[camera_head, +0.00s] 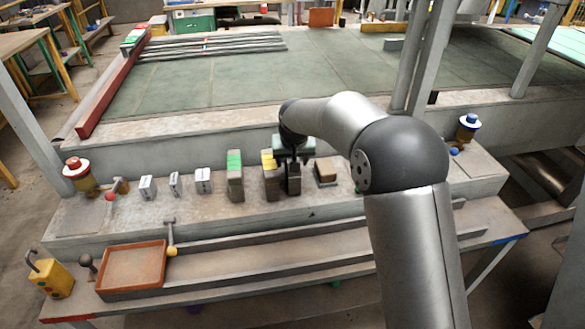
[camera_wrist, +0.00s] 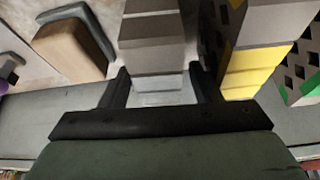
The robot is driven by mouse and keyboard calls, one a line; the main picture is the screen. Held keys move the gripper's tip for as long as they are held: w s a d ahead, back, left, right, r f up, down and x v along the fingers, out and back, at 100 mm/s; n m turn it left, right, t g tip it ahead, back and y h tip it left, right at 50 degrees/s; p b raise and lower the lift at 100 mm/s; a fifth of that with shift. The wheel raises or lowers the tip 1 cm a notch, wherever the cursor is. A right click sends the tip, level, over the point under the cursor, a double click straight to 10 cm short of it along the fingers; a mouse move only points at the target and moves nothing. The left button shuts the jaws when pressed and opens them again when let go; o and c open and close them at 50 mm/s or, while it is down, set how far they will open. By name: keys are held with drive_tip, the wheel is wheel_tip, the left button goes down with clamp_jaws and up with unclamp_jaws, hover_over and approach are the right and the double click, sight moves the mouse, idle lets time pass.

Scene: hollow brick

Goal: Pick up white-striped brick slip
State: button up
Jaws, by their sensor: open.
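The white-striped brick slip (camera_wrist: 152,55) shows in the wrist view as a grey block with a pale band at its near end. It stands between the two fingers of my gripper (camera_wrist: 162,84), which is open around it with narrow gaps at its sides. In the head view my gripper (camera_head: 293,158) is over the shelf, and the brick slip (camera_head: 293,184) stands below it, partly hidden by the fingers. Whether the fingers touch it, I cannot tell.
A yellow-striped brick (camera_head: 269,178) stands close beside it, with a green-striped brick (camera_head: 235,178) farther left. A tan block in a dark holder (camera_head: 325,170) lies to the right. Small white-faced blocks (camera_head: 175,184) and an orange tray (camera_head: 133,267) are farther left.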

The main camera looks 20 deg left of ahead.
drive_tip(key=shift+f+b, duration=0.25)
drive_tip(key=shift+b, duration=0.05)
idle(0.4)
drive_tip(key=c, duration=1.2)
